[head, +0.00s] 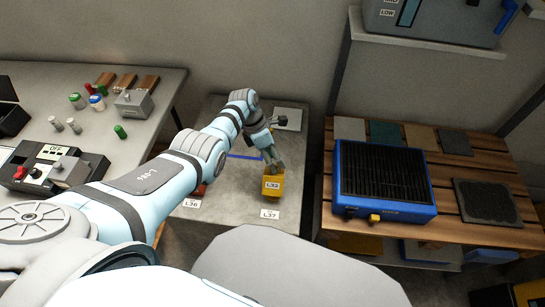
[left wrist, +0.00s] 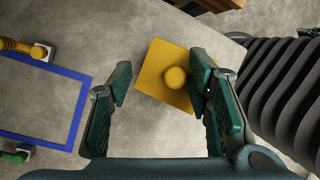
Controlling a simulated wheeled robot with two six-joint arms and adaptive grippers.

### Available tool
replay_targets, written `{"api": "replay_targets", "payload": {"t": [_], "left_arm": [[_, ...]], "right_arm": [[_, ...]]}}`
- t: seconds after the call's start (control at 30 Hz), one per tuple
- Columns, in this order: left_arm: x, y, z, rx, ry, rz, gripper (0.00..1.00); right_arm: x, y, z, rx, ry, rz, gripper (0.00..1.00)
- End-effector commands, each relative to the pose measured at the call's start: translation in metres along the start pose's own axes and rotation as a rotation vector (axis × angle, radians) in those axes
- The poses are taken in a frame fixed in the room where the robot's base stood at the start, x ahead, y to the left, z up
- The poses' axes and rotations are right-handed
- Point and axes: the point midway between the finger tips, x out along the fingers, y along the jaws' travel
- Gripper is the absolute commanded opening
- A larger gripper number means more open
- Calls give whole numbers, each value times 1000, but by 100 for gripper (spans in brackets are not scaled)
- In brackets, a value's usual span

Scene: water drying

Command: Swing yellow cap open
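The yellow cap (head: 272,186) is a yellow block with a label on its front, standing on the grey bench in the head view. In the left wrist view the yellow cap (left wrist: 153,72) shows as a square plate with a round yellow knob (left wrist: 175,77) on it. My left gripper (head: 277,163) is over the cap's far side in the head view. In the left wrist view its two green fingers are spread apart with nothing held. The knob lies between them in the picture, closer to the right finger. Contact cannot be told. My right gripper is in neither view.
A blue-bordered panel (left wrist: 72,128) lies left of the cap, with a yellow handle (left wrist: 18,46) and a green one (left wrist: 15,157) beside it. A dark ribbed hose (left wrist: 285,85) is at right. A blue unit with a black grille (head: 385,178) stands on the slatted table.

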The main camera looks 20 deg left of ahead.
Motion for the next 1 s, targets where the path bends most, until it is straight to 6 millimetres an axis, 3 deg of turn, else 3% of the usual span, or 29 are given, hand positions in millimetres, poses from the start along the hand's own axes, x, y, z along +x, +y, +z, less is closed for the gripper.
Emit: {"api": "replay_targets", "payload": {"t": [0.43,0.57,0.67,0.9,1.0], "left_arm": [[0,0,2,0,-4,1,37],[-8,1,1,0,-6,3,37],[-25,0,0,2,-5,6,37],[-95,-1,0,1,-6,7,37],[-112,-2,0,1,-6,5,37]], "right_arm": [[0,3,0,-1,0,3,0],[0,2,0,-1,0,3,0],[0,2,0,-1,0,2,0],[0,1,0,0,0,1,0],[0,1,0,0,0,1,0]]}}
